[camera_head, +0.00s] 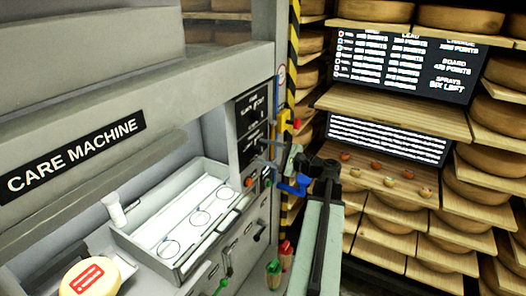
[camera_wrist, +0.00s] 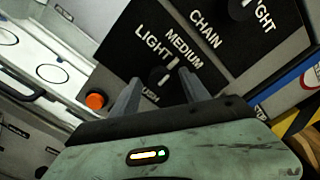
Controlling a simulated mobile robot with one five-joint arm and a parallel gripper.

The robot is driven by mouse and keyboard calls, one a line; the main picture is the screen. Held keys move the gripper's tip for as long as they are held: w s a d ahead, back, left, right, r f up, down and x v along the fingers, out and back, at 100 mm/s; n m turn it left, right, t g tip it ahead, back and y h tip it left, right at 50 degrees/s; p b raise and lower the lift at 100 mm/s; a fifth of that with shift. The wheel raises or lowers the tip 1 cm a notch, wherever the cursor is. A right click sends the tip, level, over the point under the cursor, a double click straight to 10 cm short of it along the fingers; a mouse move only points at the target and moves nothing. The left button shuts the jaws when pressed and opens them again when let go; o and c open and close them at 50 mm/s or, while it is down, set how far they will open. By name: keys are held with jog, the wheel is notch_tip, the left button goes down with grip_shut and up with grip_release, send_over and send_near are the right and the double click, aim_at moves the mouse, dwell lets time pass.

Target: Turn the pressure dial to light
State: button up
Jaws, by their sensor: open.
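The pressure dial (camera_wrist: 158,76) is a small dark knob on a black panel in the wrist view, with the words LIGHT and MEDIUM above it. In the head view my gripper is small at the end of the arm, close to the black panel (camera_head: 251,122) on the care machine (camera_head: 75,155). The dial cannot be made out there.
Another dark knob (camera_wrist: 240,9) sits above right on the panel, near the word CHAIN. An orange button (camera_wrist: 96,101) is left of my fingers. In the head view a white tray (camera_head: 128,238) with ringed places lies left. Wooden shelves of cheese wheels (camera_head: 378,12) stand right.

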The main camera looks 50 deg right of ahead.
jog(key=shift+w+a, duration=0.1)
jog(key=shift+w, duration=0.35)
grip_shut()
jog(key=shift+n, duration=0.3)
jog(key=n, duration=0.3)
jog(key=shift+n, duration=0.3)
jog(key=shift+f+n, duration=0.1)
jog(key=shift+n, duration=2.2)
